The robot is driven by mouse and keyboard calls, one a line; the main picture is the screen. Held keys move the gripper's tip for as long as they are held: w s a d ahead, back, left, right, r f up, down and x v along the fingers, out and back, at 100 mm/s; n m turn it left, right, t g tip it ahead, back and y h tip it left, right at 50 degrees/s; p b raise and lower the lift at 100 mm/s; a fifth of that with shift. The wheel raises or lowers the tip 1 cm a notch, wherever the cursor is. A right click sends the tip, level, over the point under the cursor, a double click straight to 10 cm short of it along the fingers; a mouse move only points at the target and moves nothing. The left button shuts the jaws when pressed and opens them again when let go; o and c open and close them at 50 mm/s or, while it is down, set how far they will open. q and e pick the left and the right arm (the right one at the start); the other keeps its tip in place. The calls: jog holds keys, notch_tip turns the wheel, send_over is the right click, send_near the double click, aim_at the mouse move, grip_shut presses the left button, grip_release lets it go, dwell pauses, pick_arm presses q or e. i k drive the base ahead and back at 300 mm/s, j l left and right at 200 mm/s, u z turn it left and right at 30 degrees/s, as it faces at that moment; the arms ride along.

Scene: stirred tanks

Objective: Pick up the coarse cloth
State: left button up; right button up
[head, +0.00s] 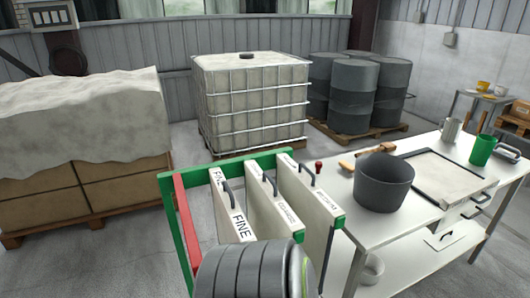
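Three pale upright panels with black handles hang side by side in a green and red rack (177,225) in the lower middle of the head view. The left panel (234,205) is labelled FINE. The middle panel (261,204) has a small label that seems to read COARSE. The label of the right panel (300,190) is too small to read surely. A dark grey ribbed cylinder at the bottom hides the lower parts of the panels. Neither of my grippers shows in this view.
A white table (395,228) right of the rack holds a grey pot (383,186), a wooden-handled tool, a flat framed panel (446,177) and a green mug (483,150). Behind stand a caged white tank (253,103) and grey drums (352,97). Covered boxes are left.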

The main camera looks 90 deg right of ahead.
aim_at(269, 216)
jog(key=z, duration=1.85)
